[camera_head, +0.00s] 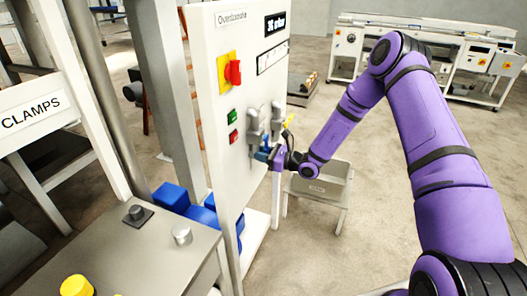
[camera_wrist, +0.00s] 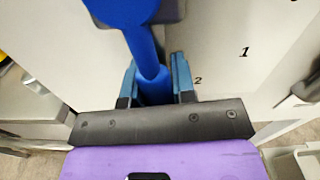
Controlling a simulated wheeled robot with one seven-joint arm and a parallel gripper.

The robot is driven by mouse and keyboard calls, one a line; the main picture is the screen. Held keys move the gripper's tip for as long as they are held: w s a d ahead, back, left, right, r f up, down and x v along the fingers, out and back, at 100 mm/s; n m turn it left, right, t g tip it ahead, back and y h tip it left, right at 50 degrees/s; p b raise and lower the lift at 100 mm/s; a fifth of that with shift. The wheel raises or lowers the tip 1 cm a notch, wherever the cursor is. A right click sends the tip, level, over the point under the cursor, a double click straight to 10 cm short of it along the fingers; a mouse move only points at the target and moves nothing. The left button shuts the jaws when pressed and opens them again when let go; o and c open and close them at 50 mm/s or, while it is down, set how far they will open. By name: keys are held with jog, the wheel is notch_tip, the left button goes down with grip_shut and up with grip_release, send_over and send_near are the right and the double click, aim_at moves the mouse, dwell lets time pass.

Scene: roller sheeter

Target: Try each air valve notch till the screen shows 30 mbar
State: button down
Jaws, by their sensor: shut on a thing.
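The screen (camera_head: 275,23) is a small black display at the top of the white control panel (camera_head: 208,70); it seems to read thirty-something mbar, the second digit blurred. My gripper (camera_head: 266,153) is at the panel's lower right side in the head view. In the wrist view my gripper (camera_wrist: 154,82) is shut on a blue valve handle (camera_wrist: 143,45), one finger on each side. A printed "2" (camera_wrist: 198,81) is just right of the fingers, and a "1" (camera_wrist: 244,51) is farther right and higher. Other notch marks are hidden or out of view.
The panel carries a red knob on a yellow plate (camera_head: 229,71), a green button (camera_head: 232,116), a red button (camera_head: 233,137) and grey fittings (camera_head: 255,122) close to my gripper.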

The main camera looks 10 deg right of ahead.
jog(key=shift+s+a+f+m, duration=0.1)
jog(key=shift+s+a+m, duration=0.1)
jog(key=shift+s+m, duration=0.3)
jog(key=c, duration=0.9)
grip_release()
jog(key=shift+c, duration=0.2)
jog(key=shift+w, duration=0.1)
jog(key=v, duration=1)
jog(key=shift+s+d, duration=0.25)
jog(key=shift+d, duration=0.05)
